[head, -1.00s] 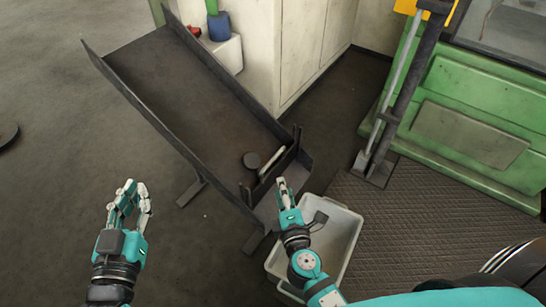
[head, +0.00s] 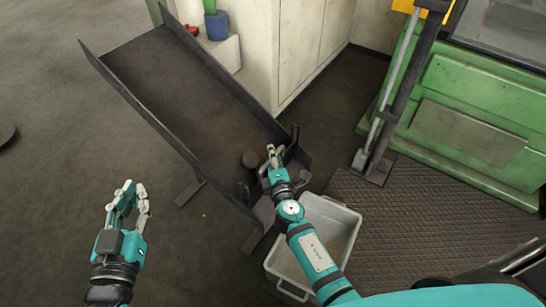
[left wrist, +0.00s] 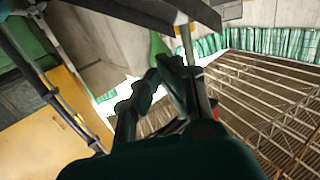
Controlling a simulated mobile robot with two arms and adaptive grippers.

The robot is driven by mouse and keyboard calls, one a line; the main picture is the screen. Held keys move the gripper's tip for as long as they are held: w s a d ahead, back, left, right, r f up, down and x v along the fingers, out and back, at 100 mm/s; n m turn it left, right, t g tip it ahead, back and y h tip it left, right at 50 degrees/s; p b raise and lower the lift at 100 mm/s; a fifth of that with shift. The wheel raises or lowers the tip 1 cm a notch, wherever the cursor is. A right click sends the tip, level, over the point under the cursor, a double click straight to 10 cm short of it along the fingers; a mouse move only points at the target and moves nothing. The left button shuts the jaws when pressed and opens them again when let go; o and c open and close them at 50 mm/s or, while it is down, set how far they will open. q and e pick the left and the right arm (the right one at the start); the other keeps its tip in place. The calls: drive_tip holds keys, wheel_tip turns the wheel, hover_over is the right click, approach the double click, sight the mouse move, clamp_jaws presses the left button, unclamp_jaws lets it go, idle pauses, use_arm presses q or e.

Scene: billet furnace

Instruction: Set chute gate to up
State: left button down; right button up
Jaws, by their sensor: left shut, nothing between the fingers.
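The dark metal chute (head: 165,75) slopes down toward the middle of the head view. Its gate is at the lower end, where my right gripper (head: 274,155) covers most of it, so its position cannot be read.
A pale grey bin (head: 335,225) stands on the floor below the chute's end, partly behind my right arm. A green machine (head: 470,120) with a dark post (head: 400,95) is at right. A pale cabinet (head: 300,45) stands behind.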

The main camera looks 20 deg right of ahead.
clamp_jaws()
idle(0.3)
